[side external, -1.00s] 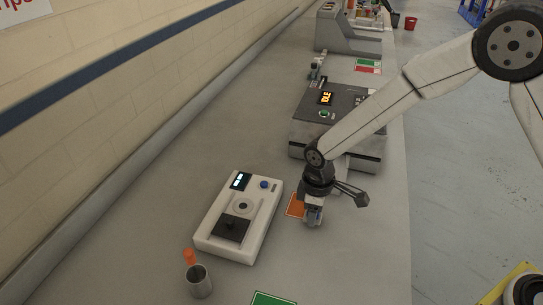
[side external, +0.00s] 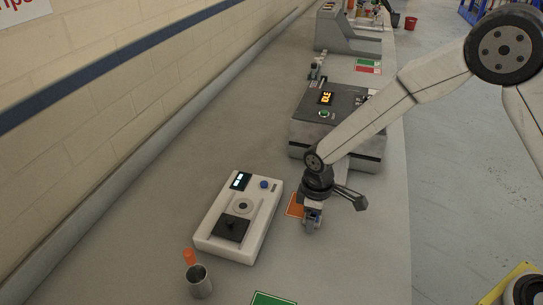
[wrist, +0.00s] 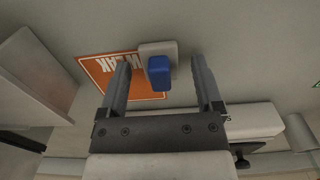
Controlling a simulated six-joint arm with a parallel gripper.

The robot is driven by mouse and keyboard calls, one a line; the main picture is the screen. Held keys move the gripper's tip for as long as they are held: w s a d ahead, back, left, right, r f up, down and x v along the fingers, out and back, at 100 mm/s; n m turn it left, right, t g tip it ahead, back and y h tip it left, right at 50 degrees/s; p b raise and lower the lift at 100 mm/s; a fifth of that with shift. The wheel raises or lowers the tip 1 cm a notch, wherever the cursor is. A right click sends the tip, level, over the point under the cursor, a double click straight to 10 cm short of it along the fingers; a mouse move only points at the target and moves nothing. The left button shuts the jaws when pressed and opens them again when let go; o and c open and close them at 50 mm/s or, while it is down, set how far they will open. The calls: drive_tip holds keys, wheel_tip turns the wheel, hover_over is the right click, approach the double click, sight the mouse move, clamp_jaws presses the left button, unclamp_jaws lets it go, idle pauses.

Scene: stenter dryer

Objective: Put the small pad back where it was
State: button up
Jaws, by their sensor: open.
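A small block with a blue top (wrist: 158,72) on a pale base sits at the edge of an orange card marked WEAK (wrist: 92,66) in the wrist view; I take it to be the small pad. My gripper (wrist: 160,65) is open, with one finger on either side of the blue block and gaps visible. In the side view my gripper (side external: 311,228) points down at the bench beside the orange card (side external: 294,206). The block is mostly hidden there by the fingers. I cannot tell how high the fingertips are above the bench.
A white instrument (side external: 261,218) with a black knobbed plate (side external: 231,229) stands to the left of my gripper. A metal cup (side external: 199,283) with an orange-topped item is near it. A grey machine (side external: 307,133) stands behind. A green card (side external: 272,299) lies in front on clear bench.

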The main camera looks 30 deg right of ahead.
drive_tip(key=shift+r, duration=0.2)
wheel_tip(320, 180, up, 12)
idle(0.7)
idle(0.4)
drive_tip(key=s+d+f+m+t, duration=0.1)
drive_tip(key=s+d+m+t, duration=0.1)
drive_tip(key=s+d+m, duration=0.7)
drive_tip(key=s+d, duration=0.4)
drive_tip(key=d, duration=0.2)
drive_tip(key=shift+s+d+f+t, duration=0.15)
drive_tip(key=shift+d+f+t, duration=0.15)
drive_tip(key=shift+d+f, duration=0.1)
